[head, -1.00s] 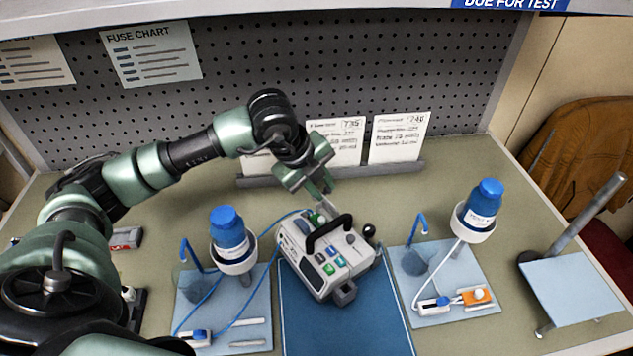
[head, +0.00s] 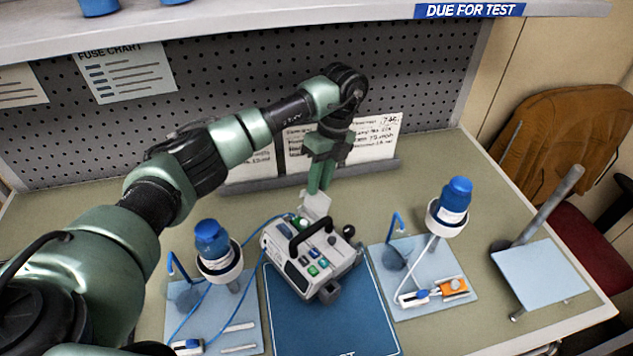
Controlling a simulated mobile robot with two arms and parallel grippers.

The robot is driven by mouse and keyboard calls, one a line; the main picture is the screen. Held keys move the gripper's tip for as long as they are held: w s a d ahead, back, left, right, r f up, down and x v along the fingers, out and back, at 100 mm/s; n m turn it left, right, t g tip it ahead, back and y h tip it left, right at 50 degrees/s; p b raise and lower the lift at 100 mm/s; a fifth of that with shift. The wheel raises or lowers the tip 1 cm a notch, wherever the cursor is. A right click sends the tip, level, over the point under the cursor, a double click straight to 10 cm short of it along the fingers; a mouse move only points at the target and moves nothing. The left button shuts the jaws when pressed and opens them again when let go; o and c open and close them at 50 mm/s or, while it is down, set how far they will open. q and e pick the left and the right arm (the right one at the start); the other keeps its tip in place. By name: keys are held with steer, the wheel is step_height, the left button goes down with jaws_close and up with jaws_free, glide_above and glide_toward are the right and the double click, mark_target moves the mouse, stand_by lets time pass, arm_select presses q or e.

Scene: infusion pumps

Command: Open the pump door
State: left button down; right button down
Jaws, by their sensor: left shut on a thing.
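The pump (head: 302,262) is a white and grey box with a black carry handle (head: 307,232) and several coloured buttons on its front panel. It sits at the back of the blue mat (head: 335,322). A pale flap, which looks like the pump door (head: 316,206), stands up at the pump's back edge, swung away from the body. My left gripper (head: 317,189) reaches down from behind the pump and is shut on the door's upper edge. The fingertips are small and partly merge with the flap. My right gripper is not in view.
Light blue mats with blue-capped bottles on stands (head: 213,246) (head: 451,203) and tubing flank the pump. Cards (head: 375,137) lean in a rail behind my left gripper. A tilted pale blue panel (head: 540,274) stands at the right.

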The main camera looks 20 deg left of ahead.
arm_select(q)
steer(key=shift+f, duration=0.15)
stand_by(0.3)
steer(key=c, duration=1.3)
jaws_free()
steer(key=b+v, duration=0.1)
steer(key=v, duration=0.6)
steer(key=shift+w+r, duration=0.2)
steer(key=shift+r, duration=0.15)
steer(key=shift+d, duration=0.15)
